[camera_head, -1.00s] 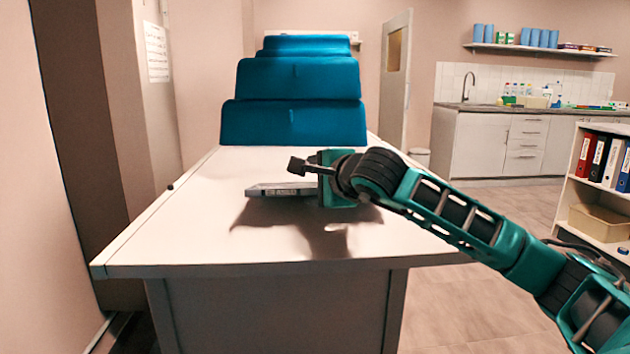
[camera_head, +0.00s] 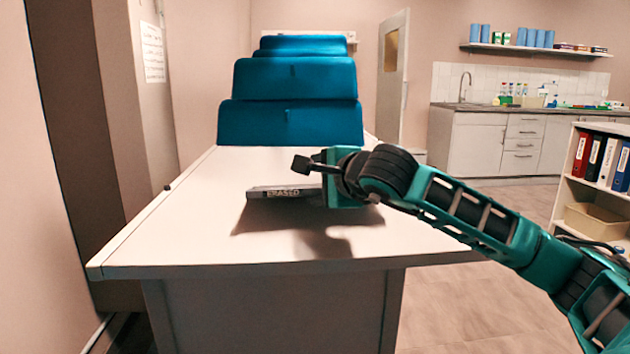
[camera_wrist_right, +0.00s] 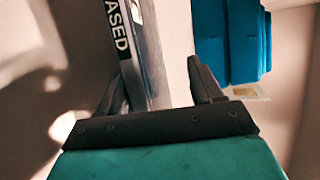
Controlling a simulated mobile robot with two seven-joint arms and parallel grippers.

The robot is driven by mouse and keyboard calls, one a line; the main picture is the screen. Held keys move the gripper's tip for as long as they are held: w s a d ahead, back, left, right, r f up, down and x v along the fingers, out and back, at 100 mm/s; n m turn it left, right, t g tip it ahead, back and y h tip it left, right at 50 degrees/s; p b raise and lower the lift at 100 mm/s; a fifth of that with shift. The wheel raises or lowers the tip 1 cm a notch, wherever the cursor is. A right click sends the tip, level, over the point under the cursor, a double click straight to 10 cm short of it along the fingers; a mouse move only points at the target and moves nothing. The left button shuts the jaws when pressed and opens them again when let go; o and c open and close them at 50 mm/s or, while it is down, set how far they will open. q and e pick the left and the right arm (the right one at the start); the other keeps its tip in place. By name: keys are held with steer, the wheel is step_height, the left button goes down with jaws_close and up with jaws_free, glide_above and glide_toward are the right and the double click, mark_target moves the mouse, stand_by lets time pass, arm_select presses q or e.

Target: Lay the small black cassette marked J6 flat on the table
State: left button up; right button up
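A thin dark cassette (camera_head: 283,192) shows at the middle of the white table (camera_head: 180,235), its long side level and facing me. In the right wrist view the cassette (camera_wrist_right: 148,50) lies between the fingers of the gripper (camera_wrist_right: 158,75), near the left finger and apart from the right one. My left gripper is not in view.
Blue cushions (camera_head: 290,122) stand in steps at the table's far end. A shelf with binders (camera_head: 596,160) is at the right, and a counter with a sink (camera_head: 475,140) is behind. The table's left and front parts are clear.

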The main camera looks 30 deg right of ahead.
steer(key=shift+v, duration=1.2)
steer(key=shift+o, duration=0.4)
steer(key=shift+r, duration=0.1)
steer(key=o, duration=0.5)
steer(key=v, duration=1.2)
steer(key=shift+s+r, duration=0.15)
steer(key=shift+s, duration=0.2)
steer(key=shift+a, duration=0.15)
